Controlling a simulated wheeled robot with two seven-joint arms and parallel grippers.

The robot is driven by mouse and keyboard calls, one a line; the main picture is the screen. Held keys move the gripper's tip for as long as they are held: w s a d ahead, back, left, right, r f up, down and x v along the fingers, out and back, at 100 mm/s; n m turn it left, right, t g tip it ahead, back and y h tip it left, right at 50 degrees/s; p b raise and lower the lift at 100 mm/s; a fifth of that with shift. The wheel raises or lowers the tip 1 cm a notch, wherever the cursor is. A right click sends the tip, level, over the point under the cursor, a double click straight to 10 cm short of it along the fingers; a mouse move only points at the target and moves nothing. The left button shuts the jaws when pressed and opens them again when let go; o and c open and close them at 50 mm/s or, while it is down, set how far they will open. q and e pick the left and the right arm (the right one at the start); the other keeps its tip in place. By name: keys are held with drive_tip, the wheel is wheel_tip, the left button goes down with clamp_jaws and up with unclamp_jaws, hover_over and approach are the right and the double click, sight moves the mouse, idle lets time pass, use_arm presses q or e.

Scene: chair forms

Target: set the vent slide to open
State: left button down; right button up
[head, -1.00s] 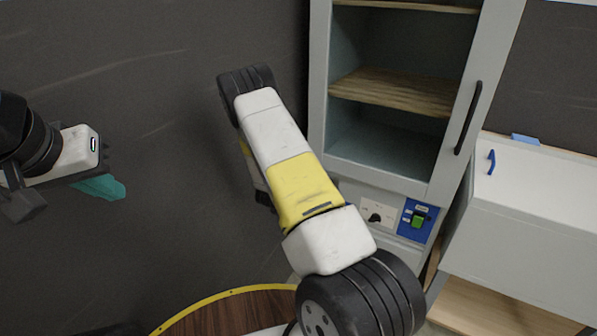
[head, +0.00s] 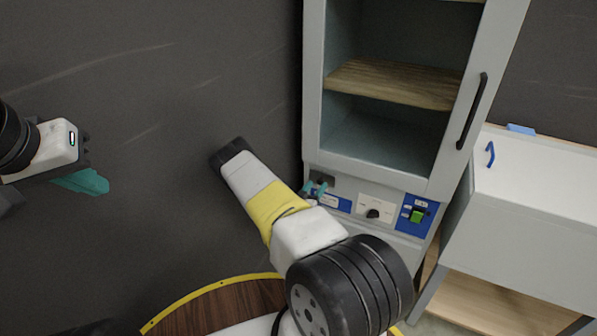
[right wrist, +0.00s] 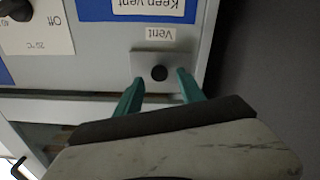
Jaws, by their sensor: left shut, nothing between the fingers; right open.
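The vent slide (right wrist: 159,73) is a round black knob on a small grey plate under an upside-down "Vent" label in the right wrist view. In the head view its plate (head: 323,178) is small, dark and partly covered by my gripper. My right gripper (right wrist: 160,78) is open, with one teal finger on each side of the knob and a gap to both. Whether the fingertips reach around the knob's depth is hard to tell. In the head view the right fingers (head: 315,190) show at the plate. My left gripper (head: 103,186) is shut and empty, far left of the cabinet.
A blue "Keep vent" label (right wrist: 150,10) sits by the plate. A dial (head: 373,214) and a green switch (head: 417,216) are on the same panel, to the right. Above is the cabinet door (head: 462,130) with a black handle. A white cabinet (head: 540,190) stands at right.

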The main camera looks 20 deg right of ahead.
drive_tip(key=shift+x, duration=0.8)
clamp_jaws()
idle(0.9)
